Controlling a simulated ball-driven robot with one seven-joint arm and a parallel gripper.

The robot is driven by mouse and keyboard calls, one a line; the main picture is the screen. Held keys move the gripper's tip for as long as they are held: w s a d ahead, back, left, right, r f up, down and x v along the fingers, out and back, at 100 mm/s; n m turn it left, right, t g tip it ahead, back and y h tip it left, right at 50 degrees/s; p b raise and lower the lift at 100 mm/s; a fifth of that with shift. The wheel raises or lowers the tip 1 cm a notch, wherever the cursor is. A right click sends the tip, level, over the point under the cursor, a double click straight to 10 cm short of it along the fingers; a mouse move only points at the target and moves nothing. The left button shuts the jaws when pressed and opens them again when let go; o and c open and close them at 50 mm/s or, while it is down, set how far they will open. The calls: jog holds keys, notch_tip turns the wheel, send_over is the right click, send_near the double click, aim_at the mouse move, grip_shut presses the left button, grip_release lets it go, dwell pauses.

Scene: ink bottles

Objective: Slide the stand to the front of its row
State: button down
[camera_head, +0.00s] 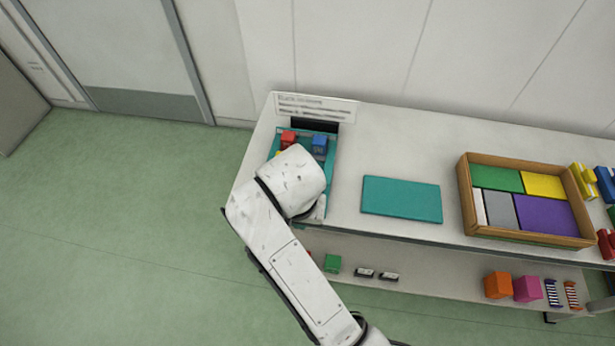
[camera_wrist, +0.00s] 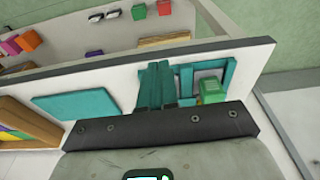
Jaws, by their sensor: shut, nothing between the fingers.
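A teal tray-like stand (camera_head: 331,148) lies at the left end of the white table, under the sign. A red bottle (camera_head: 288,139) and a blue bottle (camera_head: 319,145) stand at its back; a bit of yellow shows beside my arm. My wrist hides its front part. In the wrist view, teal edges (camera_wrist: 229,72) frame a green bottle-like block (camera_wrist: 211,90). My gripper (camera_wrist: 158,68) is shut and empty, its two fingers together just left of that block. I cannot tell whether they touch the teal edge. In the head view my arm hides the fingers.
A flat teal mat (camera_head: 401,199) lies right of my wrist, with clear table around it. A wooden box (camera_head: 464,190) of coloured blocks stands further right. A sign (camera_head: 315,106) stands behind the bottles. A lower shelf (camera_head: 440,275) holds several small items.

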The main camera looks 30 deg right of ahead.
jog(key=w+d, duration=0.2)
jog(key=w, duration=0.1)
jog(key=w+d, duration=0.2)
jog(key=w, duration=0.1)
jog(key=w+d, duration=0.2)
jog(key=w, duration=0.1)
jog(key=shift+w+d+b, duration=0.35)
jog(key=shift+d, duration=0.05)
jog(key=shift+f, duration=0.6)
jog(key=shift+s+f, duration=0.1)
jog(key=shift+f, duration=0.2)
